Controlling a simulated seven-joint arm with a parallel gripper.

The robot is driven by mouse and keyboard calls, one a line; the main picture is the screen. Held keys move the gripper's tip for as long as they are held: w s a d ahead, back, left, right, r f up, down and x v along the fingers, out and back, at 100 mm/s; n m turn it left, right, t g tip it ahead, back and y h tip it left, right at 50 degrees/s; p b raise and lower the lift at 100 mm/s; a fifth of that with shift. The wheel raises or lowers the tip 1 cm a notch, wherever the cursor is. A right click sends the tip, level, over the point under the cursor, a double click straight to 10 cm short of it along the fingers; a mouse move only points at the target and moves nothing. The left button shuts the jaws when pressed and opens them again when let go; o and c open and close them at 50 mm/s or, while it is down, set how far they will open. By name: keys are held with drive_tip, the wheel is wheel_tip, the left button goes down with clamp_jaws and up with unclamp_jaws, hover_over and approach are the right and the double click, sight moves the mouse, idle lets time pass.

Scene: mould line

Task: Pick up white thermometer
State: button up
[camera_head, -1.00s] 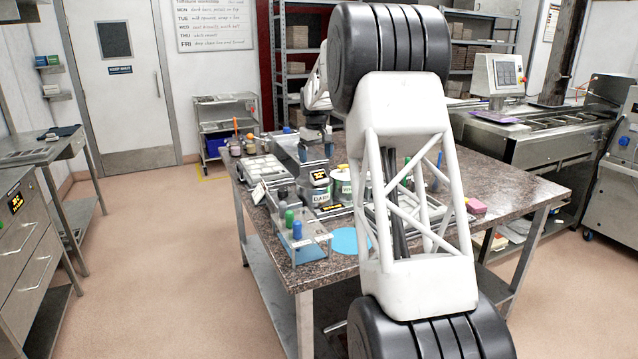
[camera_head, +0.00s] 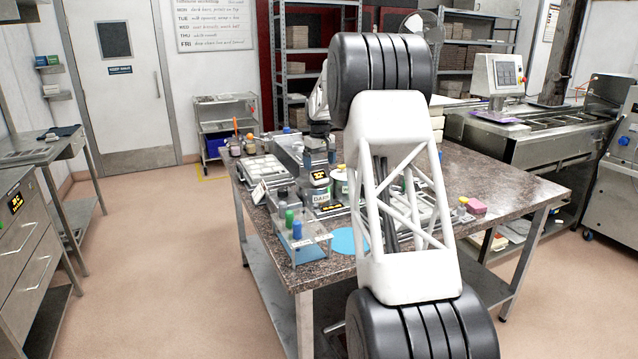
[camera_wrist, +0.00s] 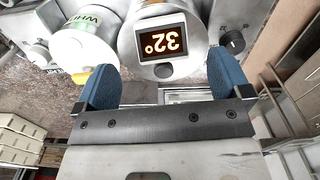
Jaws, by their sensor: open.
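My gripper (camera_head: 320,157) has two blue fingers. In the wrist view my gripper (camera_wrist: 165,88) is open, with nothing seen held between the fingers. A metal pot with a lit 32° display (camera_wrist: 162,42) sits just beyond the fingertips. To its left is a pot labelled WHI… (camera_wrist: 88,32), its label partly cut off; a small yellow-tipped part (camera_wrist: 82,78) shows by the left finger. In the head view the DARK pot (camera_head: 320,197) is below the gripper, and the white pot (camera_head: 340,184) is to its right. I cannot clearly make out a white thermometer.
A clear rack with green and blue bottles (camera_head: 298,245) stands at the table's near left corner. A blue round mat (camera_head: 345,241) lies beside it. A pink block (camera_head: 476,206) is at the right. The speckled tabletop (camera_head: 510,190) is clear at the far right.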

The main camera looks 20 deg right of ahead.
sight(319, 175)
drive_tip(key=shift+f, duration=0.5)
drive_tip(key=shift+a+f, duration=0.1)
drive_tip(key=shift+f, duration=2.5)
drive_tip(key=c, duration=1.1)
drive_tip(key=shift+r, duration=0.2)
